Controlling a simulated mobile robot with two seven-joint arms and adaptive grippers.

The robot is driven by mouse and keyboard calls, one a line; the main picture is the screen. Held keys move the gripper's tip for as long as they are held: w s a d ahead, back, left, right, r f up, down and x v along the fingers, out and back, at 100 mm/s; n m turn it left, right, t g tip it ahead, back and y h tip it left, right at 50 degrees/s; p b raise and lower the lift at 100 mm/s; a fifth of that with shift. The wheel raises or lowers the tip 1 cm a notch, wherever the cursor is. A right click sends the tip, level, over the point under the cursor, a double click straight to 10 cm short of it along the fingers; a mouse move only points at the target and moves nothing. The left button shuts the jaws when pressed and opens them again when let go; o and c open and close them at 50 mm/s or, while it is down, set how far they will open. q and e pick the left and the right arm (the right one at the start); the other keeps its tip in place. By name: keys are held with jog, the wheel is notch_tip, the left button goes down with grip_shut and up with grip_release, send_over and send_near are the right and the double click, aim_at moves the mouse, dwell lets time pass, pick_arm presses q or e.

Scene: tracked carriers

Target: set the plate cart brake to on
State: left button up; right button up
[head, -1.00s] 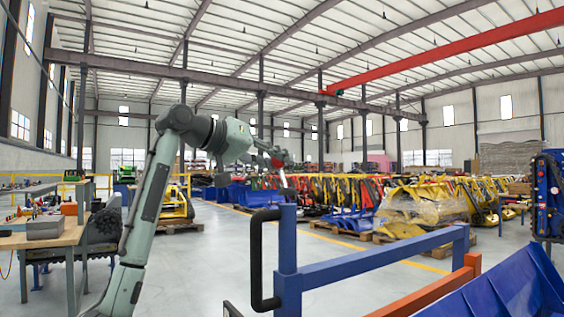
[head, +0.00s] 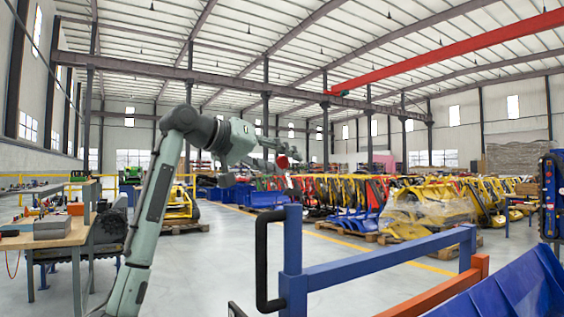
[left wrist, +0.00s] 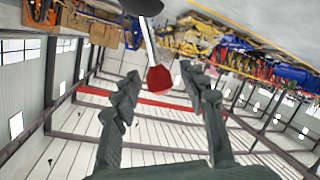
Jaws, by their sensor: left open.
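A brake lever with a red knob (left wrist: 159,79) on a pale metal rod (left wrist: 149,42) shows in the left wrist view, its dark base at the top edge. My left gripper (left wrist: 160,72) is open. The knob appears between its two fingertips, with a gap on each side; whether it lies in depth between them I cannot tell. In the head view the red knob (head: 283,162) is small, at the end of my left arm, above the blue post (head: 293,250) of the cart frame. Brake markings are not readable. My right gripper is out of view.
A black handle (head: 261,265) sticks out left of the blue post, and a blue rail (head: 390,257) runs right. An orange bar (head: 440,292) and a blue panel (head: 520,290) lie at lower right. A workbench (head: 50,238) stands at left. Open floor lies behind the cart.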

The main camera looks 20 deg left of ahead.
pick_arm(q)
jog(key=v, duration=1.2)
